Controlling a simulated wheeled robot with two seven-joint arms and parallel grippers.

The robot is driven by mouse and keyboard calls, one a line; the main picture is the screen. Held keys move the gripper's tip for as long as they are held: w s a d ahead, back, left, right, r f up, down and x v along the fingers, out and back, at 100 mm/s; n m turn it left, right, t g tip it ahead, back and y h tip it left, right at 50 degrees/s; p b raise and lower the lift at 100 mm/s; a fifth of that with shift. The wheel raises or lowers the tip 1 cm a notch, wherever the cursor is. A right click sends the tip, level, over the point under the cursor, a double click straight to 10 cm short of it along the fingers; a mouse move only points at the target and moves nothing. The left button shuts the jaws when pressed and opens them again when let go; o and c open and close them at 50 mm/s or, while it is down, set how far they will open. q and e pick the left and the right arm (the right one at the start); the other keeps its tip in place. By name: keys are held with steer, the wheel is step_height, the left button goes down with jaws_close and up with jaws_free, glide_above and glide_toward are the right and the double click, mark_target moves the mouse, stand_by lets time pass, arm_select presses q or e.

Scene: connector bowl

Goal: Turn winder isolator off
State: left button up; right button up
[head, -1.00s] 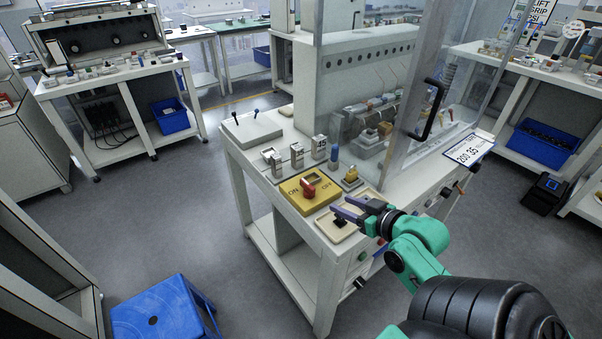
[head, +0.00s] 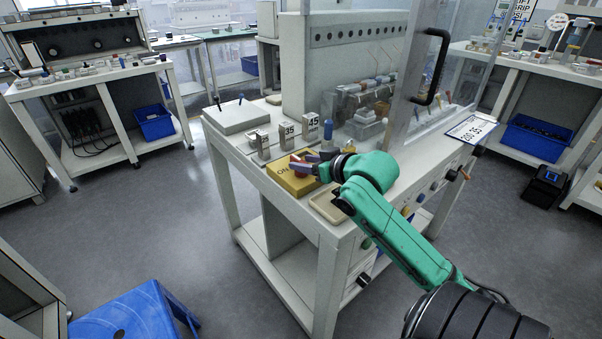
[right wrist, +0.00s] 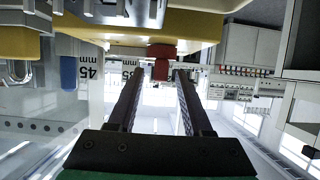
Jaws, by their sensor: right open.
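The winder isolator (head: 284,182) is a yellow box on the front corner of the white bench; its "ON" label shows, while the "OFF" side is hidden by my right gripper. My right gripper (head: 304,163) reaches in from the right, low over the box, with its fingers at the red knob. In the right wrist view, the red knob (right wrist: 161,64) shows between the tips of my open fingers (right wrist: 160,78), with a gap on each side. No firm contact can be made out. My left gripper is not in view.
Grey gauge blocks (head: 289,134) marked with numbers stand behind the isolator. A beige tray (head: 328,205) lies just right of it, below my arm. A clear guard door with a black handle (head: 432,66) stands behind. A blue stool (head: 130,318) is on the floor.

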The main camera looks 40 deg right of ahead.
steer(key=shift+x, duration=0.95)
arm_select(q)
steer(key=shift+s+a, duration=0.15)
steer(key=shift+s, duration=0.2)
arm_select(e)
jaws_close()
